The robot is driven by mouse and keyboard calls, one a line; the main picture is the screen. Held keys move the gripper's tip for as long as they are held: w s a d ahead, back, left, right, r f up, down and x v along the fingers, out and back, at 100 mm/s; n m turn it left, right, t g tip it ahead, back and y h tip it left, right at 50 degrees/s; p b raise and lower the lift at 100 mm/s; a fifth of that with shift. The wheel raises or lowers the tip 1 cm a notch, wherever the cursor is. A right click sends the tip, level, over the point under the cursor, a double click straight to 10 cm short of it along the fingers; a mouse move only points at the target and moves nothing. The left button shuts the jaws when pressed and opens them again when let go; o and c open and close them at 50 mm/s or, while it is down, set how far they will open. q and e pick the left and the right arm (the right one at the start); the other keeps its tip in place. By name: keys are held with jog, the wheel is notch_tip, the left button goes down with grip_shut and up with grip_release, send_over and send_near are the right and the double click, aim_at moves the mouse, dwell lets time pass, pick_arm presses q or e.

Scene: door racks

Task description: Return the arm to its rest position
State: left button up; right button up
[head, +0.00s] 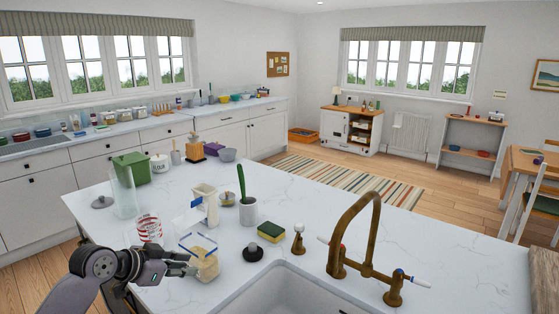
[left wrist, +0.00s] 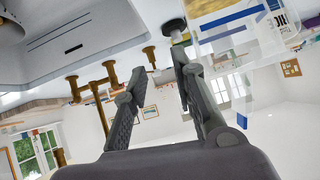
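My left arm comes in from the lower left in the head view. My left gripper (head: 186,263) is low over the near left part of the white island counter, right beside a clear container with a blue rim and pale contents (head: 206,266). In the left wrist view the two fingers (left wrist: 158,66) stand apart with nothing seen between them. There the clear container with a blue band (left wrist: 235,22) lies outside the right-hand finger. I cannot tell whether they touch. My right gripper is in neither view.
A measuring cup with red marks (head: 149,228) and a tall clear cylinder (head: 124,192) stand close by. A black stopper (head: 253,253), sponge (head: 271,231), sink (head: 285,292) and brass tap (head: 352,240) are to the right. The counter's far right is clear.

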pick_arm(q)
jog(key=s+d+f+n+g+y, duration=0.15)
jog(key=s+d+f, duration=0.25)
jog(key=s+f, duration=0.45)
jog(key=s+d+f+g+y, duration=0.15)
jog(key=s+d+f, duration=0.25)
jog(key=s+f, duration=0.5)
jog(key=s+a+f+n+g+y, duration=0.1)
jog(key=s+a+n, duration=0.1)
jog(key=s, duration=0.8)
jog(key=s+a+f+n+g+y, duration=0.1)
jog(key=s+a+n+y, duration=0.15)
jog(key=s, duration=0.85)
notch_tip(320, 180, down, 27)
jog(key=s+g+b, duration=0.1)
jog(key=g, duration=0.1)
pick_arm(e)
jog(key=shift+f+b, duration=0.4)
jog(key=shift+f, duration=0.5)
pick_arm(q)
jog(key=s+a+f+g, duration=0.1)
jog(key=s+a+f, duration=0.1)
jog(key=s+f, duration=1.5)
